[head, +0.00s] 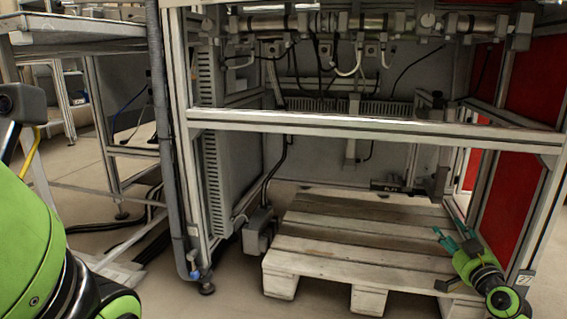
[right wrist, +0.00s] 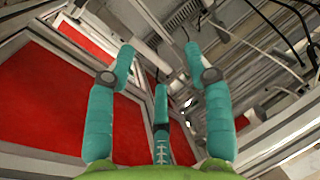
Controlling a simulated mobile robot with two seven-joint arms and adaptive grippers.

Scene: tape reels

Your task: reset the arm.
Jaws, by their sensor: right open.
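My right gripper (head: 450,232) is at the lower right of the head view, in front of the right part of a wooden pallet. Its teal fingers point up and away. In the right wrist view the right gripper (right wrist: 160,58) shows its teal fingers spread apart, with nothing between them. Red panels and grey metal framing lie beyond the fingers. My left arm's green and black links fill the left edge of the head view. The left gripper itself is not seen.
A metal machine frame (head: 370,124) with cables and pipes stands ahead. Inside its base lies the wooden pallet (head: 350,250). A red panel (head: 512,150) closes its right side. A grey workbench (head: 75,35) stands at the left. Some bare floor shows between them.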

